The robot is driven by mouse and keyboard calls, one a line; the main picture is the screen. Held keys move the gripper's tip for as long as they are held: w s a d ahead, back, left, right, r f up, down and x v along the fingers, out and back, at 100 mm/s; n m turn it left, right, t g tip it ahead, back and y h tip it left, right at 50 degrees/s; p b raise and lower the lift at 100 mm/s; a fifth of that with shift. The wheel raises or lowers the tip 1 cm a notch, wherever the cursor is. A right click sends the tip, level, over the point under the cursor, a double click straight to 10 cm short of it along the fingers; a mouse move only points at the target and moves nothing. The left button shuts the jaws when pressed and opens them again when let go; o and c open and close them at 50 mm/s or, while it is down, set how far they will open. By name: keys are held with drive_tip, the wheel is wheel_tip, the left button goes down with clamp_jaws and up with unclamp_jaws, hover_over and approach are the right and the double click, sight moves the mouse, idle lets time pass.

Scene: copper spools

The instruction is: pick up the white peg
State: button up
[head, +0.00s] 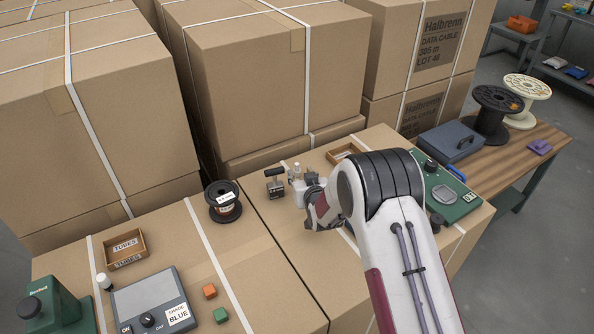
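My gripper (307,192) is at the end of my white and dark red arm, low over the carton top near the picture's middle. My own wrist covers much of it, and its finger opening is too small to make out. A small white upright piece (296,171) shows just behind the gripper; it may be the white peg. I cannot tell whether the gripper touches it. Another small white cylinder with a dark base (104,282) stands at the lower left, beside the grey scale, well away from the gripper.
A black-handled stamp-like tool (275,182) stands just left of the gripper. A black spool (223,201), a tubes tray (125,250), a grey scale (151,305) and an orange cube (209,291) lie left. A green board (446,199) lies right. Tall cartons (262,80) rise behind.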

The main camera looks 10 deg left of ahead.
sight(297, 170)
drive_tip(key=shift+w+f, duration=0.1)
drive_tip(key=shift+x, duration=2.4)
drive_tip(key=shift+f, duration=0.15)
drive_tip(key=c, duration=0.7)
